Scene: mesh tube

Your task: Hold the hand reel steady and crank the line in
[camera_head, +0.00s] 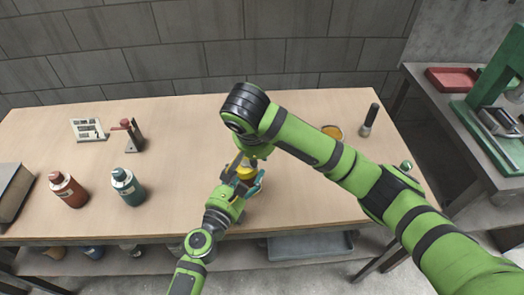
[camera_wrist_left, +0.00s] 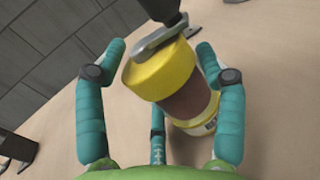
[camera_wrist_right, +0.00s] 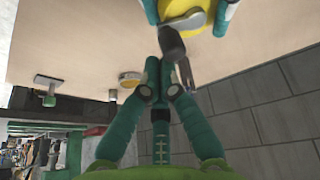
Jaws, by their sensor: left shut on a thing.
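The hand reel has yellow flanges and a brown drum (camera_wrist_left: 185,95) and stands on the table. In the head view its yellow part (camera_head: 244,172) shows between the fingers of my left gripper (camera_head: 248,178). My left gripper is shut on the reel, with teal fingers on both sides of it. A grey metal crank arm (camera_wrist_left: 158,40) lies across the top flange and carries a dark handle (camera_wrist_right: 172,44). My right gripper (camera_wrist_right: 167,72) has its fingers drawn together around this handle. In the head view my right arm's wrist hides the right fingers and the handle.
A red-brown bottle (camera_head: 68,190) and a teal bottle (camera_head: 128,187) stand at the left. A red-topped device (camera_head: 132,134) and a white frame (camera_head: 88,130) are behind them. A yellow-topped round item (camera_head: 333,132) and a dark cylinder (camera_head: 370,120) stand back right.

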